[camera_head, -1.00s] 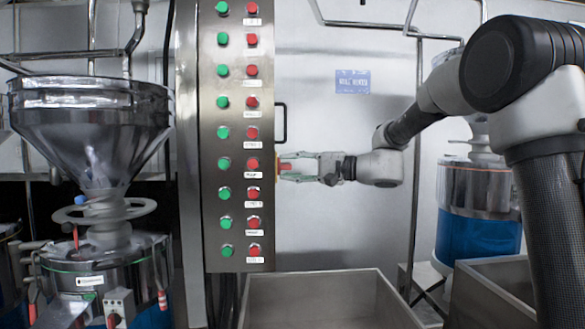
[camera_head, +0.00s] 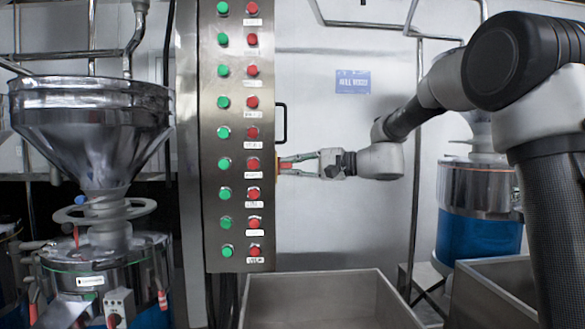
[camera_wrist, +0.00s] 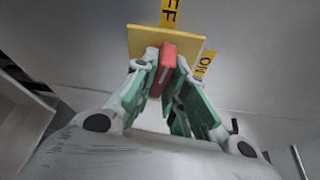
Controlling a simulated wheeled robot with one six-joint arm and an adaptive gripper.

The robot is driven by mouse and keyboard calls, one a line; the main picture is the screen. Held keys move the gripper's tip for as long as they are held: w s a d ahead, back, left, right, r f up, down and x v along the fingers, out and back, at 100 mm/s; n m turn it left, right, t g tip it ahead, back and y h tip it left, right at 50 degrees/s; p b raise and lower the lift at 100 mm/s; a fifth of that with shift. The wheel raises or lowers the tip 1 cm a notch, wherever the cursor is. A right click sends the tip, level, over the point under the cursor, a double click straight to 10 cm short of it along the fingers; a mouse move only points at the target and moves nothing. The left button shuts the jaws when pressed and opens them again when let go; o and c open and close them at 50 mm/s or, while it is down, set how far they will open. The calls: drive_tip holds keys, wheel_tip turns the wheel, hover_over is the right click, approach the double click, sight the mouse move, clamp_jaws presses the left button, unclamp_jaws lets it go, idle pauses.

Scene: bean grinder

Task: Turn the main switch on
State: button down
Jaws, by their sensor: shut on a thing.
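The main switch is a red handle (camera_wrist: 162,70) on a yellow plate (camera_wrist: 188,45), with a label reading "ON" (camera_wrist: 204,64) at the plate's right edge and another label (camera_wrist: 172,14) ending in "FF" above it. My gripper (camera_wrist: 164,72) is shut on the red handle, its green-lined fingers on either side of it. In the head view my gripper (camera_head: 288,165) reaches in from the right to the side of the button cabinet. There the handle shows only as a small red piece, and the plate as a thin yellow edge. The handle looks slightly tilted in the wrist view.
The steel cabinet (camera_head: 212,180) carries columns of green and red buttons just left of my gripper. A dark door handle (camera_head: 281,122) is close above. An open metal bin (camera_head: 325,285) stands below. A grinder with a funnel (camera_head: 90,130) is at the left.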

drive_tip(key=shift+w+r+m+g+h, duration=0.15)
drive_tip(key=shift+m+g+h, duration=0.3)
drive_tip(key=shift+m+g, duration=1.05)
drive_tip(key=shift+w+r+m+g+h, duration=0.15)
drive_tip(key=shift+m+g+h, duration=0.35)
drive_tip(key=shift+m, duration=1.85)
drive_tip(key=shift+w+m+g+h, duration=0.15)
drive_tip(key=shift+m+g+h, duration=0.2)
drive_tip(key=shift+m+g, duration=1.2)
drive_tip(key=shift+m+t, duration=0.35)
drive_tip(key=shift+m, duration=0.25)
drive_tip(key=c, duration=1.4)
unclamp_jaws()
drive_tip(key=shift+c, duration=0.2)
